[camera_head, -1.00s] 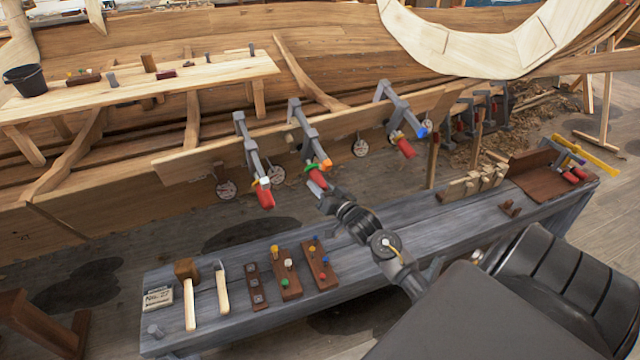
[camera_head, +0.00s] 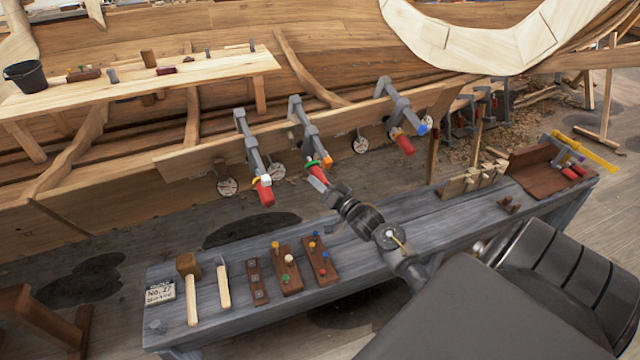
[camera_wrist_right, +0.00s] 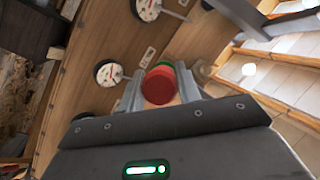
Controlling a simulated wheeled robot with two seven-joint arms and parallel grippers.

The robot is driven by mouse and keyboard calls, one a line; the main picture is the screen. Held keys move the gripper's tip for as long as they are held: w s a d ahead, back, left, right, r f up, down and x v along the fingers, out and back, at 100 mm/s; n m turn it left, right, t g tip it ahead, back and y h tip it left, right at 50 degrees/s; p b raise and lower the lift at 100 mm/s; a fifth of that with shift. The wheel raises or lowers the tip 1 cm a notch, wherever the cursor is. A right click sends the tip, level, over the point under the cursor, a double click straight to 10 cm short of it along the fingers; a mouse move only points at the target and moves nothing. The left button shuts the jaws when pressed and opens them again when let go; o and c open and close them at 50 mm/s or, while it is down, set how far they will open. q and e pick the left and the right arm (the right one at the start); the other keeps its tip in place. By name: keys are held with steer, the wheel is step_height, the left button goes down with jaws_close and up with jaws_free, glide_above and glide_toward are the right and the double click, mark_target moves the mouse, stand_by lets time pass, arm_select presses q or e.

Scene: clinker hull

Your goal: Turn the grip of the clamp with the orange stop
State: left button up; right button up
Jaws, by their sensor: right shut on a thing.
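The clamp with the orange stop (camera_head: 326,162) is the middle one of three grey clamps on the hull plank. It has a green collar and a red grip at its lower end. My right gripper (camera_head: 317,183) is at this grip and its fingers cover much of it. In the right wrist view the round red end of the grip (camera_wrist_right: 158,86) sits between the two fingers, and the gripper is shut on it. My left gripper is not in view.
A clamp with a white and yellow stop (camera_head: 264,183) hangs to the left, and one with a blue stop (camera_head: 422,130) to the right. Round dials (camera_head: 360,145) hang on the plank. A grey bench (camera_head: 420,225) with tools and peg blocks stands below.

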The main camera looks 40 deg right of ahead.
steer(key=o, duration=1)
steer(key=s+b, duration=0.1)
steer(key=s, duration=0.9)
steer(key=shift+s+d+f, duration=0.2)
steer(key=shift+s+f, duration=0.2)
steer(key=shift+f, duration=0.05)
